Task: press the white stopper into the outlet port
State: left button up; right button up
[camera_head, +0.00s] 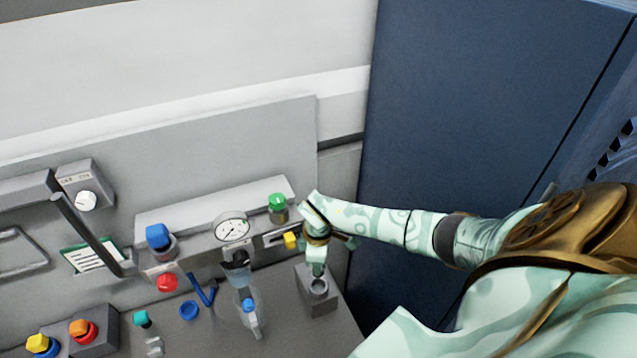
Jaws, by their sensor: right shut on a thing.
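My right gripper (318,272) comes in from the right and points down over a small grey block (317,302) at the bench's right end. A round grey port (318,287) shows in the top of this block, right under the fingertips. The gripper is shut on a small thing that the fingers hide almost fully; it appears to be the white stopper. I cannot tell whether it touches the port. My left gripper is not in view.
Left of the block are a gauge (232,229), a green knob (277,201), a yellow piece (291,240), a blue-capped bottle (250,313) and a red button (167,282). A dark blue cabinet (460,110) stands on the right.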

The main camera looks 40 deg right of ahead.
jog(key=shift+w+d, duration=0.2)
jog(key=shift+d, duration=0.05)
jog(key=shift+w+d+f+b, duration=0.1)
jog(key=shift+f+b, duration=0.25)
jog(key=shift+f, duration=0.05)
notch_tip(320, 180, down, 2)
jog(key=shift+f+b, duration=0.1)
jog(key=shift+b, duration=1)
jog(key=shift+f+b, duration=0.55)
jog(key=shift+b, duration=0.05)
jog(key=shift+f+b, duration=2.4)
jog(key=shift+f, duration=0.85)
